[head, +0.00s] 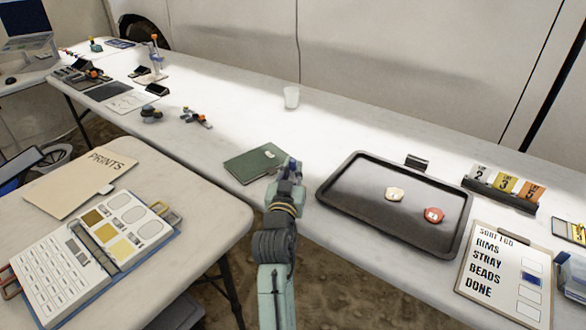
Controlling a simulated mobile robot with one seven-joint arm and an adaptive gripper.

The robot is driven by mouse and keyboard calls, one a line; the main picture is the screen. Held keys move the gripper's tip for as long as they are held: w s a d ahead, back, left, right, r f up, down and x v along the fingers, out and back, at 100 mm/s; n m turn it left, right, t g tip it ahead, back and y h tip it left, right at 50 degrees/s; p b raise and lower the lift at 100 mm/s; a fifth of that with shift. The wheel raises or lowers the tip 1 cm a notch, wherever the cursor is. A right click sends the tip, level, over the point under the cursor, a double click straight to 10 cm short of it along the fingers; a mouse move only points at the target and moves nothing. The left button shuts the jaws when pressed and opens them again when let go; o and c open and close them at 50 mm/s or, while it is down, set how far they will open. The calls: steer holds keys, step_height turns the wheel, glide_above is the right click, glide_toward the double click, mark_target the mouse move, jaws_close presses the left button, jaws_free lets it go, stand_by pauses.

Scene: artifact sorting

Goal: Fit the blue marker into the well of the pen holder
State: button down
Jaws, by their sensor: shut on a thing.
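My gripper (289,168) is seen from behind, over the near edge of the long table between the green notebook and the dark tray. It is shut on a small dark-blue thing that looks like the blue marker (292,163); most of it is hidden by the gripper. A small white cup (291,97) stands upright toward the back of the table, beyond my gripper and apart from it. It may be the pen holder, but its inside is too small to make out.
The green notebook (257,163) lies left of my gripper. The dark tray (345,187), holding two small pieces, lies right. Numbered markers (505,187) and a clipboard (503,278) are farther right. A nearer table (190,215) is at left. The table around the cup is clear.

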steer(key=shift+f, duration=0.2)
steer(key=c, duration=1.6)
jaws_free()
steer(key=shift+r, duration=0.15)
